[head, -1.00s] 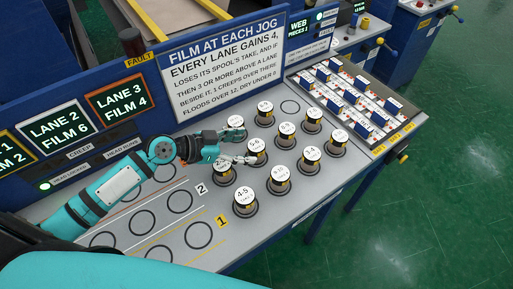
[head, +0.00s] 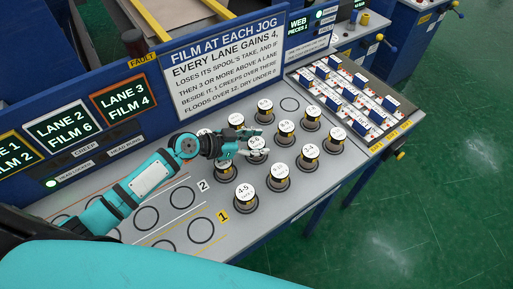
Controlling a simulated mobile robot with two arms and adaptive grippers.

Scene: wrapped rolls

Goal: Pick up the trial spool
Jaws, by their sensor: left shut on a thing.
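Several spools with white round tops stand upright on the grey bench top (head: 342,172), their small labels mostly hard to read. I cannot tell by sight which is called the trial spool. My left gripper (head: 254,142) reaches in from the left, with its fingers on either side of a middle spool (head: 258,144) and shut on it. The spool appears still at bench level; its lower part is partly hidden. Other spools stand close by, such as the front one marked 4-5 (head: 245,191) and one at the back (head: 265,105). My right gripper is out of view.
A blue sign board (head: 222,62) and lit lane screens (head: 62,131) rise behind the bench. A rack of small blue and white pieces (head: 322,80) stands at the right. Empty ring marks (head: 201,230) lie at the front left. Green floor is clear on the right.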

